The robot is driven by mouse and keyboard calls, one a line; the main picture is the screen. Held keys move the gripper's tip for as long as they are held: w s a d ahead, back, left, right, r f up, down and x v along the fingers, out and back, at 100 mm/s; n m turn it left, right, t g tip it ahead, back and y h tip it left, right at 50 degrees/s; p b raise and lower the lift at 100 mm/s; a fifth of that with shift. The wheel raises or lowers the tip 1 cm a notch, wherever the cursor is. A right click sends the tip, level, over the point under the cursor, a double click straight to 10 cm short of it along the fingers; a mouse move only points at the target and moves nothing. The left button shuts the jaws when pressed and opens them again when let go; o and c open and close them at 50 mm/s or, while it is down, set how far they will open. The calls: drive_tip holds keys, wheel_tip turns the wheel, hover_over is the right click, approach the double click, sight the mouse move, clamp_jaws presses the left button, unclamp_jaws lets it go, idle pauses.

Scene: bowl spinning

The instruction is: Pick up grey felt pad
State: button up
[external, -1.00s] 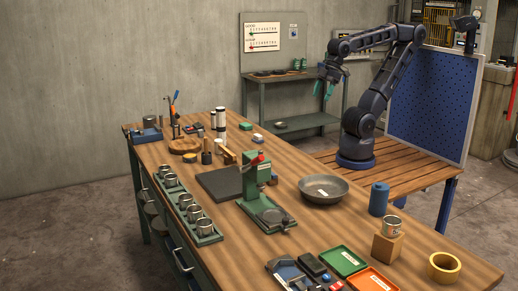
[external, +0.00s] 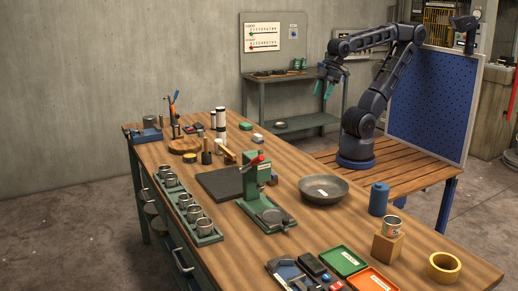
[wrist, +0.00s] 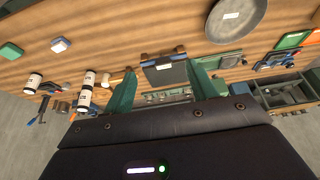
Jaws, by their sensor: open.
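A flat dark grey square slab (external: 222,183) lies on the wooden workbench beside the green press. It is the only thing that looks like the grey felt pad, but I cannot tell its material. My gripper (external: 324,89) hangs in the air beyond the bench's far edge, well apart from the slab. Its two green fingers are spread and empty. In the wrist view my gripper (wrist: 163,84) is open with bench items seen far beyond the fingers.
The green press (external: 258,188) stands right of the slab. A rack of metal cups (external: 211,238) runs along the near-left edge. A grey bowl (external: 323,187), a blue cylinder (external: 378,199) and a wooden block with a can (external: 388,247) stand to the right. Trays lie in front.

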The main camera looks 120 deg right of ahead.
wheel_tip(320, 180, up, 5)
drive_tip(key=w+d+r+n+t+h, duration=0.2)
drive_tip(key=w+d+r+n+h, duration=0.15)
drive_tip(key=w+d, duration=0.8)
drive_tip(key=w+d+r+n+t+h, duration=0.2)
drive_tip(key=w+d+n, duration=0.2)
drive_tip(key=w+d, duration=0.8)
drive_tip(key=w+d+n+t+h, duration=0.25)
drive_tip(key=d+n, duration=0.55)
drive_tip(key=d, duration=1.2)
drive_tip(key=n+t+y, duration=0.1)
drive_tip(key=n+y, duration=0.2)
drive_tip(key=n, duration=1.3)
hover_over(198, 137)
drive_tip(key=s+a, duration=0.4)
drive_tip(key=s, duration=0.5)
drive_tip(key=f, duration=3.8)
drive_tip(key=shift+w+a, duration=0.15)
drive_tip(key=shift+w, duration=0.05)
drive_tip(key=x, duration=0.5)
drive_tip(key=shift+w+f, duration=0.15)
drive_tip(key=shift+w, duration=0.15)
drive_tip(key=w+d+f, duration=0.2)
drive_tip(key=w, duration=0.1)
drive_tip(key=shift+d, duration=0.2)
drive_tip(key=shift+w+d+f+t, duration=0.15)
drive_tip(key=shift+w+d+t, duration=0.1)
drive_tip(key=shift+w, duration=0.25)
